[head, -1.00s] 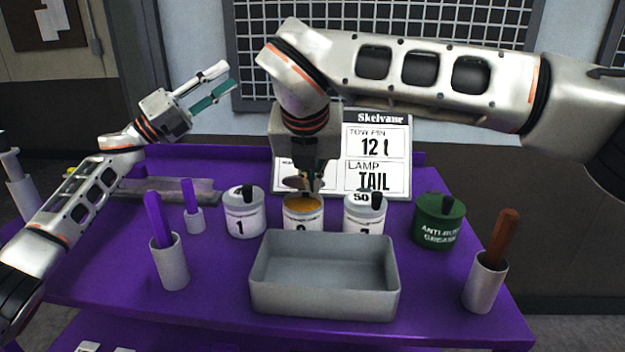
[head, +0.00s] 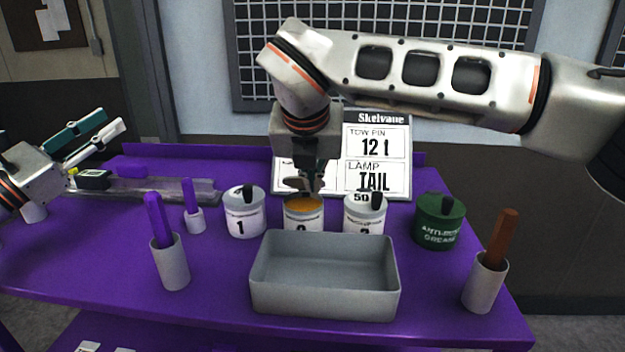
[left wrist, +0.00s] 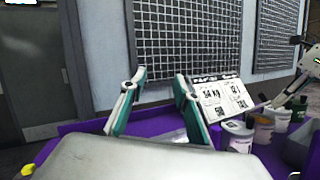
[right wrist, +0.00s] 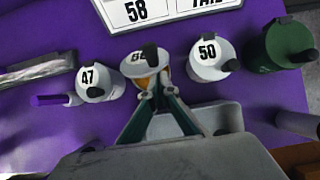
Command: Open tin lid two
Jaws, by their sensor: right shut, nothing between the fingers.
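Tin two (head: 303,214), the middle of three white tins, shows orange-brown contents at its top. Its grey lid with a dark knob (right wrist: 138,63) appears raised at the far side of the tin in the right wrist view. My right gripper (head: 308,184) is over tin two, pointing down, shut and empty; its fingertips (right wrist: 155,84) are close to the lid, but contact is unclear. Tin one (head: 244,213) and tin three (head: 365,212) have their lids on. My left gripper (head: 108,138) is open and empty at the far left, away from the tins.
A grey tray (head: 325,307) stands in front of the tins. A green anti-rust grease tin (head: 438,222) and a cup with a brown handle (head: 483,284) are at right. Cups with purple sticks (head: 172,268) are at left. A sign (head: 378,155) stands behind.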

